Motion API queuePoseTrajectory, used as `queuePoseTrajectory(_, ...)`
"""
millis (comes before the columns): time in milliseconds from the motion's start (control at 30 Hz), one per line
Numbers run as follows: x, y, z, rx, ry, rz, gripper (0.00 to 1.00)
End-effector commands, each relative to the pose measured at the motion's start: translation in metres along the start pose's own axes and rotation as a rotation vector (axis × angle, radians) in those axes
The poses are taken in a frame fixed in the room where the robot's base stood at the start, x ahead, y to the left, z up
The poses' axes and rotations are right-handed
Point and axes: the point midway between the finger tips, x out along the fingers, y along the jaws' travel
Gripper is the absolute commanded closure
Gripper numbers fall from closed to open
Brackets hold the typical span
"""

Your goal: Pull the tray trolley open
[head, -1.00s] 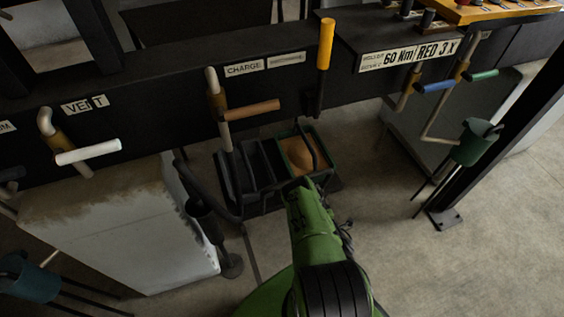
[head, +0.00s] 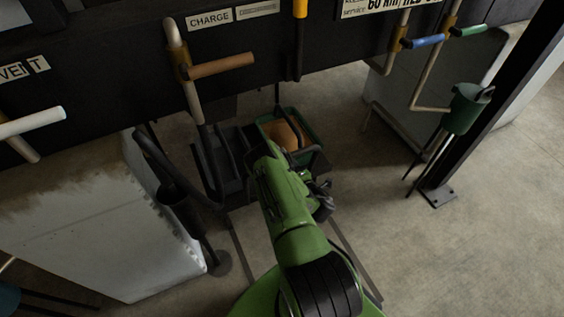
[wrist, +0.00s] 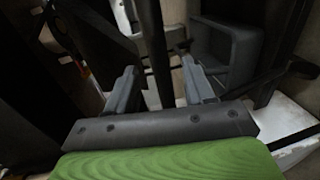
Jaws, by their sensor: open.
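The tray trolley (head: 236,183) is a low dark unit with upright dividers, on the floor under the black panel in the head view. A green-rimmed bin (head: 317,147) with an orange-brown thing inside sits at its right side. My green arm reaches over its front and hides part of it; my fingers are hidden there. In the wrist view my gripper (wrist: 160,84) is open. A dark upright bar (wrist: 154,45) shows between the two grey fingers; I cannot tell whether they touch it or whether it is the trolley's handle.
Pipe levers with white, orange-brown (head: 222,66), blue and green handles stick out of the black panel (head: 260,40). A worn white cabinet (head: 110,235) stands at left. A dark post (head: 470,130) with a green holder (head: 462,108) stands at right. Floor between is mostly clear, with dark floor strips.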

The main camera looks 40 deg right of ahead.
Motion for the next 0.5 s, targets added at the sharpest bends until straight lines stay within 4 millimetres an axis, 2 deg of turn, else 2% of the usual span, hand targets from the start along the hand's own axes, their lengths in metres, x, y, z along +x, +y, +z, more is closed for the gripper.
queuePoseTrajectory(100, 0.031, -0.002, -0.001, -0.003, 0.005, 0.002, 0.47)
queuePoseTrajectory(233, 0.056, -0.001, -0.001, -0.003, 0.003, 0.001, 0.47)
queuePoseTrajectory(367, 0.07, 0.0, 0.0, 0.0, 0.0, -0.001, 0.47)
queuePoseTrajectory(500, 0.073, 0.001, 0.0, 0.001, -0.001, -0.001, 0.47)
